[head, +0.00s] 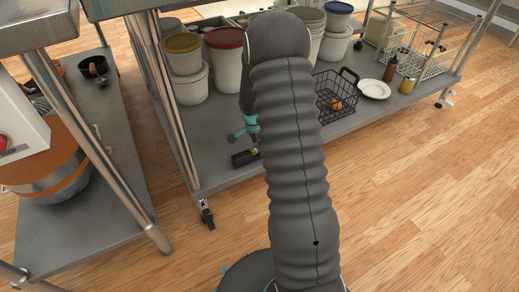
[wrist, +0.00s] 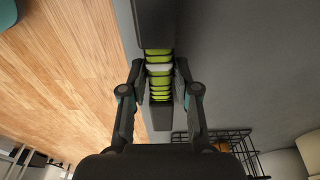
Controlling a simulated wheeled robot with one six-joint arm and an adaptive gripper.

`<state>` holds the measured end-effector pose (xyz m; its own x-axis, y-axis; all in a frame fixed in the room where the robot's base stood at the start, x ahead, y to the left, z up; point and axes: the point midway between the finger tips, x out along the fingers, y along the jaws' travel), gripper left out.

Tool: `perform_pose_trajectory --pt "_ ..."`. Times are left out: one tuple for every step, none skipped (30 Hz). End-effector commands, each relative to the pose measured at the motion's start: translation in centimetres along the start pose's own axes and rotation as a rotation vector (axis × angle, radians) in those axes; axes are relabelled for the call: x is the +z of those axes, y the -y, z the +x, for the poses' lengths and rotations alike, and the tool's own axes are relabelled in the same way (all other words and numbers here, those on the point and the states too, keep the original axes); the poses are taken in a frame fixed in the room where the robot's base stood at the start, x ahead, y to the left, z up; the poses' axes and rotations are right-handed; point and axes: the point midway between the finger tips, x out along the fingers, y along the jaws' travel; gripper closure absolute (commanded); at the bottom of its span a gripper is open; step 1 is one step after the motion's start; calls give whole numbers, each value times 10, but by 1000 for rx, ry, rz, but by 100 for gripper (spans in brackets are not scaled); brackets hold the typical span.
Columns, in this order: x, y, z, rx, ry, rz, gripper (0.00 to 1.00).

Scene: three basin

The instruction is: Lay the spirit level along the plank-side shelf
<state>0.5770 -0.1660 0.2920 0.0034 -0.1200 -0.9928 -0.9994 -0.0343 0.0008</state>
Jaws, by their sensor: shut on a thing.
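The spirit level is a dark bar with a bright green ribbed middle. In the wrist view the level (wrist: 160,70) sits between the two fingers of my gripper (wrist: 160,88), which is shut on its green part. In the head view the dark end of the level (head: 243,159) shows over the grey lower shelf (head: 222,176), near its front edge. My gripper (head: 254,148) is partly hidden behind my arm there. In the wrist view the level runs roughly along the shelf edge. I cannot tell whether it touches the shelf surface.
A black wire basket (head: 335,97) with an orange item stands to the right on the shelf; a white plate (head: 374,89) is beyond it. Lidded tubs (head: 190,75) stand behind. A metal post (head: 172,100) rises at the left. Bare shelf lies left of the level.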

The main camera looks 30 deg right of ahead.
Motion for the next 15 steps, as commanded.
perform_pose_trajectory --pt "0 0 4 0 0 0 100" --pt "0 0 4 -1 0 0 100" --pt "0 0 4 -1 0 0 100" --pt "0 0 4 -2 0 0 100" --pt "0 0 3 -2 0 0 100" --pt "0 0 3 -1 0 0 100" --pt "0 0 4 -1 0 0 100" --pt "0 0 4 -1 0 0 100" --pt "0 0 4 -1 0 0 100" --pt "0 0 6 -1 0 0 100" --pt "1 0 7 -1 0 0 100" --pt "1 0 8 -1 0 0 100" --pt "1 0 7 -1 0 0 64" --pt "1 0 6 -1 0 0 57" --pt "1 0 6 -1 0 0 47"
